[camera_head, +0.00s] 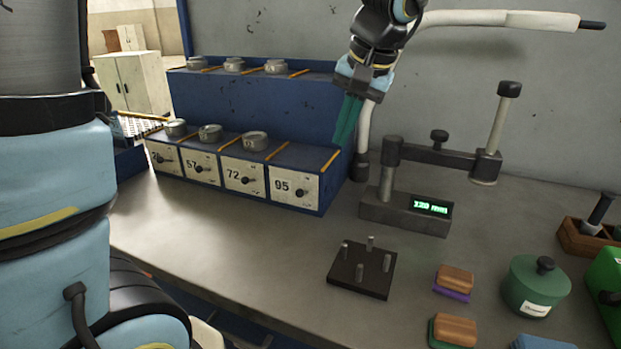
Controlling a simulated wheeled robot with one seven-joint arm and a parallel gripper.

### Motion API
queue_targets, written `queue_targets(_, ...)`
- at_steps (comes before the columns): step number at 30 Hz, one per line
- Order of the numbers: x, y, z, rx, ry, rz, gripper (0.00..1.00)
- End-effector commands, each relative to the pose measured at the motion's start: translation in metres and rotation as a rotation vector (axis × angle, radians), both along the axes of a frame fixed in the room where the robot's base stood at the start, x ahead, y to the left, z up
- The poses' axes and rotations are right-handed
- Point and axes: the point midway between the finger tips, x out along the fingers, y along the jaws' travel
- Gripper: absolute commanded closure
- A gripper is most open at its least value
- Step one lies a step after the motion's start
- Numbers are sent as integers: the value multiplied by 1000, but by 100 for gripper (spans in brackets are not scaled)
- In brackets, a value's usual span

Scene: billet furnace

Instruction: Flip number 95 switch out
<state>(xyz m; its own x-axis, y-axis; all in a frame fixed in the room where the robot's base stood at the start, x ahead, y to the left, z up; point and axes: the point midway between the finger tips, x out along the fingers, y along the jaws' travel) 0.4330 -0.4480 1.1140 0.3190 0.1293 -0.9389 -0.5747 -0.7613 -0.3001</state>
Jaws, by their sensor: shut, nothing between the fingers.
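The number 95 switch is a small dark lever (302,192) on a white panel (290,186) marked 95. The panel is the rightmost of the row on the front of the blue stepped rack (263,90). My gripper (345,143) hangs above and to the right of this panel, apart from the switch, near the rack's right end. Its teal fingers point down and are shut with nothing between them. Which way the lever is set is too small to tell.
Panel 72 (241,176) and panel 57 (202,167) sit left of 95. A gauge stand with a green display (430,206) stands right of the rack. A white hose (363,128) hangs behind my gripper.

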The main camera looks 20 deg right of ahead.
Motion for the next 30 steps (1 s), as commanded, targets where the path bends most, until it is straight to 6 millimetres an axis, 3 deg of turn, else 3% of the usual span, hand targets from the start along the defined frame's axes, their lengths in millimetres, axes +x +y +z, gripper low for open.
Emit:
queue_targets(5,5,3,-14,3,2,1,100)
queue_targets(18,32,15,-96,5,5,1,100)
queue_targets(24,42,38,-107,2,2,3,100)
queue_targets(30,45,46,-112,0,1,1,100)
